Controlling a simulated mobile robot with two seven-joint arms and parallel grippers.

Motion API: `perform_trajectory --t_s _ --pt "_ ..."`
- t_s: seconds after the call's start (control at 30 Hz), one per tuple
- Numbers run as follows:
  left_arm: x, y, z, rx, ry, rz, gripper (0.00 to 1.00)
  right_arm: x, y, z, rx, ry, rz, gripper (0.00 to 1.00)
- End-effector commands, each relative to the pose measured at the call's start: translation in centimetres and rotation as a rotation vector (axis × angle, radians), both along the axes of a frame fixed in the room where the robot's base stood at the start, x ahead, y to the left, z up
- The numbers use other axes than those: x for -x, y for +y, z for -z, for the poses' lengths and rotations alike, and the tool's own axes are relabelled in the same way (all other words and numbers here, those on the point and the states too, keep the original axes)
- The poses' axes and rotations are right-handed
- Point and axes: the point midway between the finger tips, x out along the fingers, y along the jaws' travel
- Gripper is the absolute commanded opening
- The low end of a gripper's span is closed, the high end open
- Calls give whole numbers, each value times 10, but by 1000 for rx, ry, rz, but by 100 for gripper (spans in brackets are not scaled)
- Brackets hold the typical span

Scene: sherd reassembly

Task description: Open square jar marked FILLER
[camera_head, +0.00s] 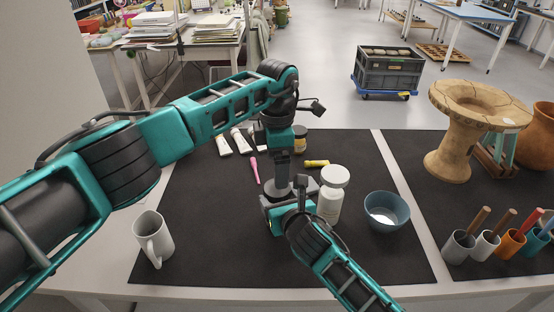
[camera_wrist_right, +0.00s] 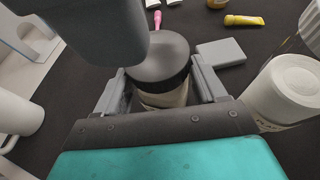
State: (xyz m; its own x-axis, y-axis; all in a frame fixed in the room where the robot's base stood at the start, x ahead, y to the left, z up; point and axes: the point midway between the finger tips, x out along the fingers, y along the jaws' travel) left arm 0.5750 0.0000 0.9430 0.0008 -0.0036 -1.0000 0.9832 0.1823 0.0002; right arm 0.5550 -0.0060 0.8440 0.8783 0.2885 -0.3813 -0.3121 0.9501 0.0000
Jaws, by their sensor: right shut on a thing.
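A jar with a round grey lid (camera_head: 277,188) stands on the black mat (camera_head: 205,265). In the right wrist view its dark lid (camera_wrist_right: 157,57) and part of its pale body (camera_wrist_right: 163,97) show between my right fingers. No FILLER lettering is legible, and I cannot tell whether its body is square. My right gripper (camera_head: 272,212) is shut on this jar's body; it also shows in the right wrist view (camera_wrist_right: 162,100). My left gripper (camera_head: 281,168) points down just above the lid. Its fingertips are not clear, and contact with the lid cannot be told.
A white jar (camera_head: 331,195) stands close right of the held jar, with a blue bowl (camera_head: 386,211) beyond it. A white mug (camera_head: 153,238) is at left. Tubes, a pink tool (camera_head: 255,169) and a small amber jar (camera_head: 300,138) lie behind. The front mat is partly clear.

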Motion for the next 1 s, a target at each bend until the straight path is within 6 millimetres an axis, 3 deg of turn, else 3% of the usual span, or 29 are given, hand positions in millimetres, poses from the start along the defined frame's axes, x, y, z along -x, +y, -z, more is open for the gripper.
perform_trajectory --t_s 0.27,0.7,1.0 --pt "0 1 -6 0 -3 182 90 1 -2 5 10 8 3 0" --pt "0 0 56 1 -1 184 90 1 -2 5 10 9 3 0" --pt "0 0 69 1 -4 185 90 1 -2 5 10 9 3 0"
